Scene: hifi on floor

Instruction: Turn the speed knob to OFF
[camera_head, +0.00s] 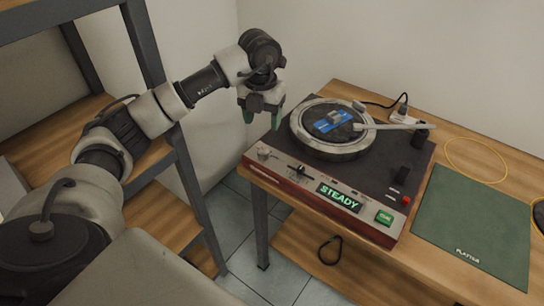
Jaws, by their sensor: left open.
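A turntable (385,165) with a dark top and reddish front stands on a wooden table. A small silver knob (264,152) sits at the left end of its front panel, likely the speed knob; its setting is too small to read. A lit green display (340,197) on the panel reads "STEADY". My left gripper (262,120) hangs above the knob, pointing down. Its green-tipped fingers are apart with nothing between them. It appears clear of the turntable. My right gripper is out of view.
The platter (332,127) carries a record with a blue label, and the tonearm (390,126) reaches over it. A green button (384,217) and red button (405,200) are on the right. A green mat (472,225) and yellow cable (476,160) lie beside it. A shelf (150,60) stands left.

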